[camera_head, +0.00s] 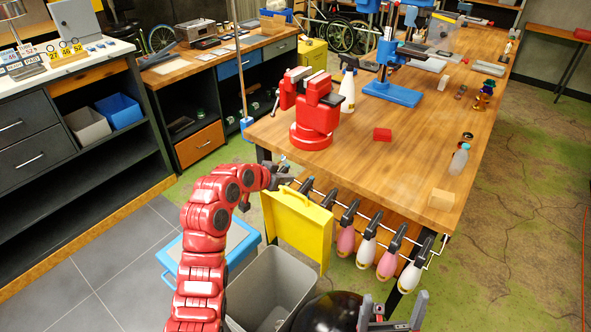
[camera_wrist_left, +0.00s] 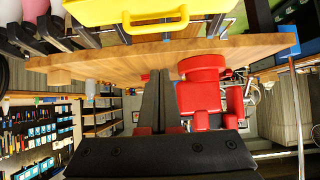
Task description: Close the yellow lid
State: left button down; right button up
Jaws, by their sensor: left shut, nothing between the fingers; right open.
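The yellow lid (camera_head: 297,235) stands upright and open at the back of a grey bin (camera_head: 262,283) below the workbench's front edge. Its handle is at the top. In the left wrist view the yellow lid (camera_wrist_left: 115,10) and its handle cross the top edge. My left gripper (camera_head: 284,178) is just above and to the left of the lid's top edge, shut and empty; its closed fingers (camera_wrist_left: 156,78) point towards the bench in the wrist view, and I see no contact with the lid. My right gripper (camera_head: 391,311) is open and empty at the bottom, right of the bin.
Several pink and white bottles (camera_head: 367,250) hang on a rail at the front of the wooden workbench (camera_head: 390,160), right of the lid. A red vise (camera_head: 313,110) stands on the bench's near left corner. A blue-rimmed box (camera_head: 245,245) stands left of the bin.

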pick_arm(q)
jog(key=w+d+f+p, duration=0.1)
jog(key=f, duration=0.1)
jog(key=w+d+f+p, duration=0.1)
jog(key=f+p, duration=0.1)
jog(key=w+d+f+p, duration=0.1)
jog(key=w+f+p, duration=0.1)
jog(key=shift+w+f, duration=0.1)
jog(key=shift+s+a+f+p, duration=0.3)
jog(key=shift+s+a+p, duration=0.1)
jog(key=shift+s, duration=0.2)
dwell(0.5)
